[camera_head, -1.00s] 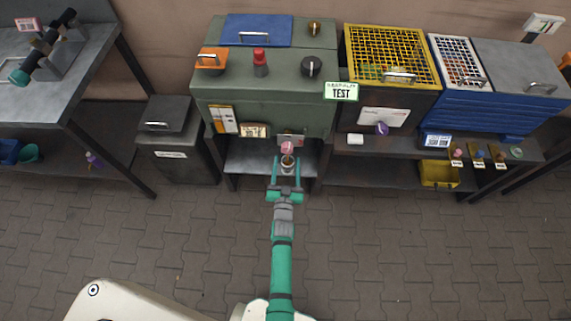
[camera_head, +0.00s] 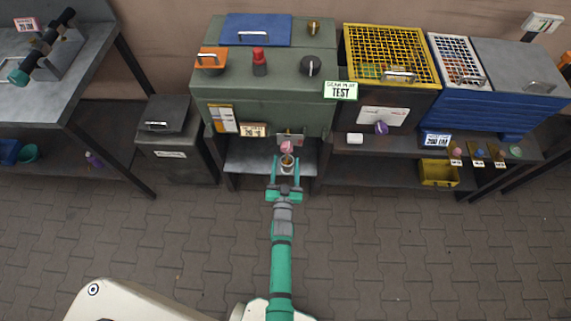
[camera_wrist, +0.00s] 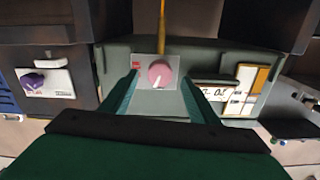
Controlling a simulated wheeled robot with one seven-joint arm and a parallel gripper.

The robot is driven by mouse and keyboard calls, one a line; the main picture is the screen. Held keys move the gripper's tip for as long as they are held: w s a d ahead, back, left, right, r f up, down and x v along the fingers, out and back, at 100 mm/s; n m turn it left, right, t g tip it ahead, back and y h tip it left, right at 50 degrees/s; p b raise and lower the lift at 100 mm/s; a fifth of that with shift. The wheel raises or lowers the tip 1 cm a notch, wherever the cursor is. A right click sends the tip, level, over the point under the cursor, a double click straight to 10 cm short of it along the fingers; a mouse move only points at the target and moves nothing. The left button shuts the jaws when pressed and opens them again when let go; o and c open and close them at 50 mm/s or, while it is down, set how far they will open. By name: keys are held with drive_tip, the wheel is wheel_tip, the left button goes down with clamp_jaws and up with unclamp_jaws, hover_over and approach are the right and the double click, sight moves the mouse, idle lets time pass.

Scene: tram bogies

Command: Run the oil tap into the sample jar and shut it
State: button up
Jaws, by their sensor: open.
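The oil tap has a round pink knob (camera_head: 286,147) on a pale plate at the front of the green test cabinet. In the wrist view the knob (camera_wrist: 161,74) lies between my fingertips, its white pointer toward the lower picture edge. A thin amber streak (camera_wrist: 162,28), looking like running oil, extends from the plate to the top edge there. The sample jar (camera_head: 287,163) stands below the tap with amber inside; its fill level is unclear. My gripper (camera_head: 285,160) is open, also in the wrist view (camera_wrist: 160,85); finger contact with the knob is unclear.
The green cabinet (camera_head: 263,98) overhangs the low shelf (camera_head: 240,160) around the jar. A grey bin (camera_head: 176,155) stands left. The paved floor in front is clear.

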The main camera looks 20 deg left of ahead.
sight(287, 142)
drive_tip(key=x, duration=0.8)
drive_tip(key=shift+w+r, duration=0.25)
drive_tip(key=shift+w, duration=0.05)
drive_tip(key=shift+w+a, duration=0.25)
drive_tip(key=shift+w, duration=0.25)
drive_tip(key=c, duration=1)
